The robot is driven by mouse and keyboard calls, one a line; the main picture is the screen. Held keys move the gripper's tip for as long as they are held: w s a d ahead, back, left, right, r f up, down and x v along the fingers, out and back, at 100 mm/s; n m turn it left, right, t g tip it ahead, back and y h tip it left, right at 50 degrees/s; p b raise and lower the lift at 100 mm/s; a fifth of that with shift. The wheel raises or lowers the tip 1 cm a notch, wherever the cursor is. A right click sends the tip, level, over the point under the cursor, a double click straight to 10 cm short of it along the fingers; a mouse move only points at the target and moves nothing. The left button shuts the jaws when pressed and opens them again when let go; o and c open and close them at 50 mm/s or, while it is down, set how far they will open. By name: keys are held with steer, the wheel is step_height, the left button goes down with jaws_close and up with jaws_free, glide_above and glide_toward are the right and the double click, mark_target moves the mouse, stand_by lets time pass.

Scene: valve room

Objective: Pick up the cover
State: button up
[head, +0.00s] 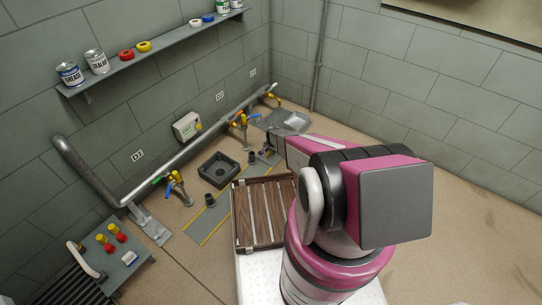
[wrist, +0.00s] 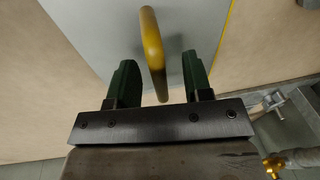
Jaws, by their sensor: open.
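In the wrist view a curved yellow bar (wrist: 152,48) like a handle stands between my gripper's two dark green fingers (wrist: 155,85). It looks like the handle of the cover, above a flat grey surface. I cannot tell whether that surface is the cover's plate or the grey floor strip. My gripper is open, with a gap on each side of the bar, and holds nothing. In the head view my arm reaches to the back, and my gripper (head: 268,152) is small there. The cover cannot be made out in that view.
A dark square box (head: 218,168) with a round opening and a short dark cylinder (head: 209,200) stand on the floor to the left. A wooden slatted crate (head: 235,218) is close to my arm. A pipe (head: 180,159) with valves runs along the left wall.

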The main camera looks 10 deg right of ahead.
jaws_close()
steer(key=shift+r, duration=0.2)
step_height(320, 180, up, 10)
steer(key=shift+f, duration=0.15)
stand_by(0.5)
